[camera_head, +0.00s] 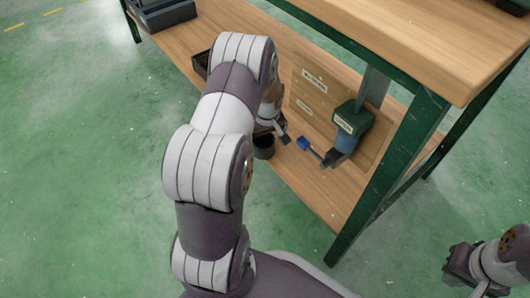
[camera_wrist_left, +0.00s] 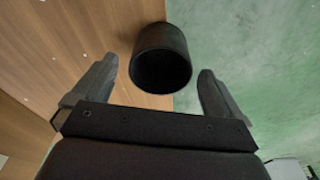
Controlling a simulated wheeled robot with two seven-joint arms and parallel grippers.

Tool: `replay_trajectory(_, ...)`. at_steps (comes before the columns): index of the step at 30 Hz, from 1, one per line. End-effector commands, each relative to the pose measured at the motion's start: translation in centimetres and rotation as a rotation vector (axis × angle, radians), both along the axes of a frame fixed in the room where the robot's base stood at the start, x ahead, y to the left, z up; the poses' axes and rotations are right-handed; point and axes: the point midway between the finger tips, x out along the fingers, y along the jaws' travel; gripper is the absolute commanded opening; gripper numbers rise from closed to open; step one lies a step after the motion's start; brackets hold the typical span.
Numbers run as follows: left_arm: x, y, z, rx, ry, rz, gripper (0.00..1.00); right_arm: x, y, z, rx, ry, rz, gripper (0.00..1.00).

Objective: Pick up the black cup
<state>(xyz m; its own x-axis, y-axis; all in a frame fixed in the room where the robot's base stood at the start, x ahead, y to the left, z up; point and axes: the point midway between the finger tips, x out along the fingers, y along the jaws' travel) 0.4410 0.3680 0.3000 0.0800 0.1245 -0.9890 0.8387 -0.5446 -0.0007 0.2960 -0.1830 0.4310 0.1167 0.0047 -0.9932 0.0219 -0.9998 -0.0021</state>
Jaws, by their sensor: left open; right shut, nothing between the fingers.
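The black cup (camera_head: 264,147) stands on the lower wooden shelf, close to its front edge, and my left arm hides part of the surroundings. In the left wrist view the black cup (camera_wrist_left: 163,58) lies ahead of the fingers, with its open mouth turned toward the camera. My left gripper (camera_head: 272,133) is at the cup in the head view. In the left wrist view my left gripper (camera_wrist_left: 158,90) is open, with one finger on each side of the cup's line and gaps to both. My right gripper (camera_head: 450,270) is at the lower right, over the floor, away from the shelf.
The shelf (camera_head: 310,175) also holds a green and blue tool (camera_head: 347,125), a dark crate (camera_head: 200,64) and a grey case (camera_head: 165,14). A blue-headed item (camera_head: 304,144) lies right of the cup.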

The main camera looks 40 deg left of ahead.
Motion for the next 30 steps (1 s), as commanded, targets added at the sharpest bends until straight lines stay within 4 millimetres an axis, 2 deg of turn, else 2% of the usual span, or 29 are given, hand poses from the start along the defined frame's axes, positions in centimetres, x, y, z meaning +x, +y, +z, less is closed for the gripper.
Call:
replay_trajectory(6,0.3,0.5,-4.4,0.0,0.0,-0.001,1.0,0.0,0.0,-3.3,0.0,-0.001,0.0,0.0)
replay_trajectory(13,0.4,0.6,-4.4,0.0,-0.001,-0.001,1.0,0.0,0.0,-3.2,0.0,-0.001,0.0,0.0)
replay_trajectory(14,0.4,0.6,-4.4,0.0,-0.001,-0.001,0.97,0.0,0.0,-3.1,0.0,-0.001,0.0,0.0)
replay_trajectory(18,0.4,0.6,-4.3,0.0,-0.001,-0.001,0.51,0.0,0.0,-3.1,0.0,-0.001,0.0,0.0)
replay_trajectory(19,0.4,0.6,-4.3,0.0,-0.001,-0.001,0.45,0.0,0.0,-3.1,0.0,-0.001,0.0,0.0)
replay_trajectory(26,0.4,0.6,-4.3,0.0,-0.001,-0.001,0.45,0.0,0.0,-3.1,0.0,-0.001,0.0,0.0)
replay_trajectory(30,0.4,0.6,-3.2,0.0,-0.001,-0.001,0.45,0.0,0.0,-2.3,0.0,-0.001,0.0,0.0)
